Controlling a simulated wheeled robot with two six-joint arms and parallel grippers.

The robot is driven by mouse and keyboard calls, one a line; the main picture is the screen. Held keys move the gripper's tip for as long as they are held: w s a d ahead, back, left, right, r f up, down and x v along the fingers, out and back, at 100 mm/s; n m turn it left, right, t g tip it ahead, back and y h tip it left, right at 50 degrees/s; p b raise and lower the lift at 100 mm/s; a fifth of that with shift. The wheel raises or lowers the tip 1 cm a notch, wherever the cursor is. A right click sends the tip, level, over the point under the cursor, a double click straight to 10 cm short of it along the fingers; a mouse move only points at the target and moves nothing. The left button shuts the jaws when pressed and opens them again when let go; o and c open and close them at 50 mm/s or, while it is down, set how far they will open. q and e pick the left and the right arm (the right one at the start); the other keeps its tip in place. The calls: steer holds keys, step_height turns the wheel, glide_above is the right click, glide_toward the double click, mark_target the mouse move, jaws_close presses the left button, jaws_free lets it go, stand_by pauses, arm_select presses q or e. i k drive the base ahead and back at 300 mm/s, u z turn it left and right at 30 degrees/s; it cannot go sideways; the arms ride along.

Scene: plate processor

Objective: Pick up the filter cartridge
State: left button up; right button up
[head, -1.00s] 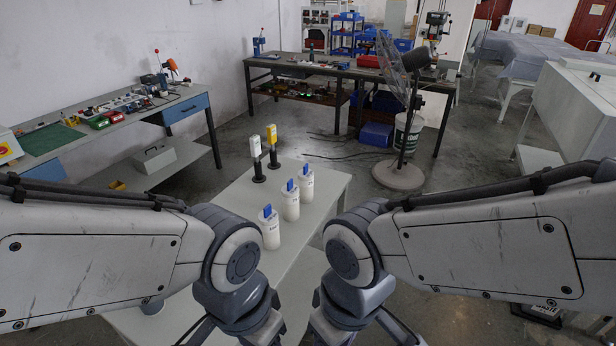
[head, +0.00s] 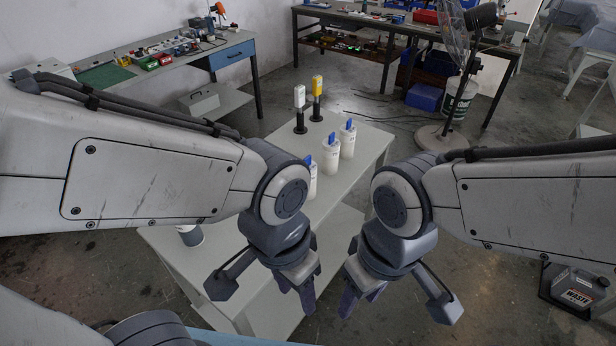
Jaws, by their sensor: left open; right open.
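Three white cylinders with blue tops stand in a row on the light table (head: 208,272): near (head: 312,180), middle (head: 331,158) and far (head: 347,140). Behind them, a white piece (head: 299,97) and a yellow-topped piece (head: 317,86) stand upright on black stands. I cannot tell which of these is the filter cartridge. My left gripper (head: 296,296) is open, pointing down in front of the cylinders. My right gripper (head: 359,298) is open beside it, to the right. Neither holds anything visible. My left arm partly hides the near cylinder.
A white cup-like object with a dark band (head: 191,235) stands at the table's left side. A fan (head: 462,85) stands beyond the table. A workbench (head: 160,58) lines the left wall.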

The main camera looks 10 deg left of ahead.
mark_target(312, 164)
steer(key=z, duration=1.25)
steer(key=i, duration=0.7)
